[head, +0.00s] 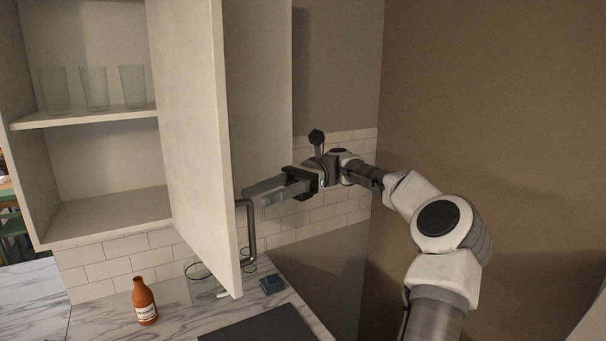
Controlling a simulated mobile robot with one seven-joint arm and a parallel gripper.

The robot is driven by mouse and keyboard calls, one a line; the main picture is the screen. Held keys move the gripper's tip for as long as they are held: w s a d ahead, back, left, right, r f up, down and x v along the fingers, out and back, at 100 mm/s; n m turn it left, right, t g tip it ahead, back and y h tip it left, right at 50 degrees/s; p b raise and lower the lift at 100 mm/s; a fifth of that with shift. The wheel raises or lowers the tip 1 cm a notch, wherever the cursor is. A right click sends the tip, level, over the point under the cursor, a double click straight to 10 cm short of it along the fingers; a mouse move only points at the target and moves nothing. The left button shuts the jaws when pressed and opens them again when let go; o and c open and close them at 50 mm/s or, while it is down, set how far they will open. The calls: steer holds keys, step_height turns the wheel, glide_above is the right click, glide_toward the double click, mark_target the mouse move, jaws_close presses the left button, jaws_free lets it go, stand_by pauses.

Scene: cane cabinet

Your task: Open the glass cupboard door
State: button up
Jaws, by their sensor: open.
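The cupboard door (192,130) is a pale panel and stands swung out from the white cupboard (46,183), whose left part is open to view. On an inner shelf stand several glasses (95,88). A dark bar handle (250,232) sits on the right-hand face of the door, near its lower outer edge. My gripper (263,193) is open, to the right of the door and just above the handle, with its fingers pointing left toward the door. I see nothing between the fingers. I cannot tell whether a fingertip touches the door.
An orange-brown bottle (144,302) stands on the marble counter (101,318) below the cupboard. A dark flat panel (262,327) lies at the front. A brown wall (500,120) is at right.

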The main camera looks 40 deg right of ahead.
steer(key=s+d+r, duration=0.4)
steer(key=s, duration=0.1)
steer(key=shift+s+d, duration=0.3)
steer(key=shift+s, duration=0.05)
steer(key=shift+r, duration=0.1)
stand_by(0.5)
